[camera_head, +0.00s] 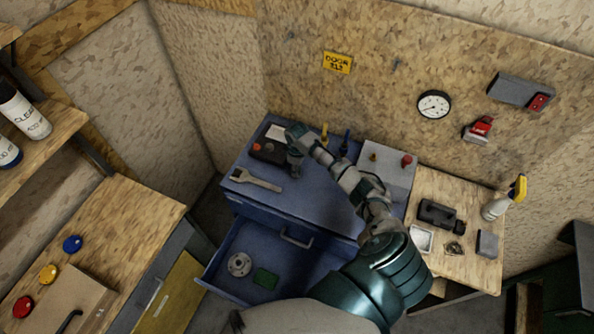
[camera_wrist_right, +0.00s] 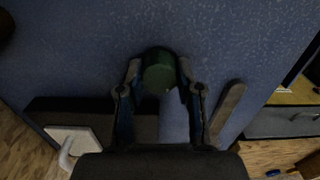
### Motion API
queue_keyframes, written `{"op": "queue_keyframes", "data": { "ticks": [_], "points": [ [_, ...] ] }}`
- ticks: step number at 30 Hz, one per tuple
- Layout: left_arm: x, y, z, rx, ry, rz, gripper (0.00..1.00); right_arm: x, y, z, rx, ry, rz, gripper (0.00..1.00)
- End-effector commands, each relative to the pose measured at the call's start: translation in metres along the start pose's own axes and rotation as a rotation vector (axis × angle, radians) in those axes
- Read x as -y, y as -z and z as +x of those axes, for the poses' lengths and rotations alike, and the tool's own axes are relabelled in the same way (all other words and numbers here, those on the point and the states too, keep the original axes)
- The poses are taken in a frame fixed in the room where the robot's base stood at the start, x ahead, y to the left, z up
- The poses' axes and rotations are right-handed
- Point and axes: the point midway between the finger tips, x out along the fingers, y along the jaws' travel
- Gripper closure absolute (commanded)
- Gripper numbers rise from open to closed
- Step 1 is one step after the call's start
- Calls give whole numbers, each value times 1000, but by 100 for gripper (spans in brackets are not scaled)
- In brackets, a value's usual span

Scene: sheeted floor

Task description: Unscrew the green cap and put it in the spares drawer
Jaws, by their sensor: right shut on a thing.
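The green cap (camera_wrist_right: 158,74) is between the fingertips of my right gripper (camera_head: 294,169) in the right wrist view, and the fingers are shut on it. A pale blue shaft-like shape (camera_wrist_right: 174,118) shows below it between the fingers; I cannot tell if the cap is joined to it. In the head view the gripper is over the blue cabinet top (camera_head: 318,203), beside a dark box, and hides the cap. An open blue drawer (camera_head: 212,275) below holds a grey flanged disc (camera_head: 239,265) and a dark green block (camera_head: 265,278). My left gripper is out of view.
A wrench (camera_head: 262,183) lies left of the gripper on the cabinet top. The dark box (camera_head: 268,152) stands behind it. Yellow and blue-handled tools (camera_head: 325,135) and a grey box with a red knob (camera_head: 388,160) are at the back. My right arm crosses the drawer's right side.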

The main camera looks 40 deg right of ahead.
Motion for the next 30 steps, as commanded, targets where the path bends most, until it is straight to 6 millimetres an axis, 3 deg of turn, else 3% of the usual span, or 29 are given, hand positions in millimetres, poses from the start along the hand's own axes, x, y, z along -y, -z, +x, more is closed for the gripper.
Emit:
{"op": "queue_keyframes", "data": {
  "ticks": [9,10,13,19,21,30],
  "points": [
    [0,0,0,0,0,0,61,0,0,1,1,1,-67,100],
    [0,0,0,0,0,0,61,0,0,1,1,1,-66,57],
    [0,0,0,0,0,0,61,0,0,1,1,1,-65,36],
    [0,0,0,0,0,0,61,0,0,0,1,0,-64,36],
    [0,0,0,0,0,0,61,0,0,0,1,0,-64,44],
    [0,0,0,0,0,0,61,0,0,0,1,0,-53,44]
  ]
}}
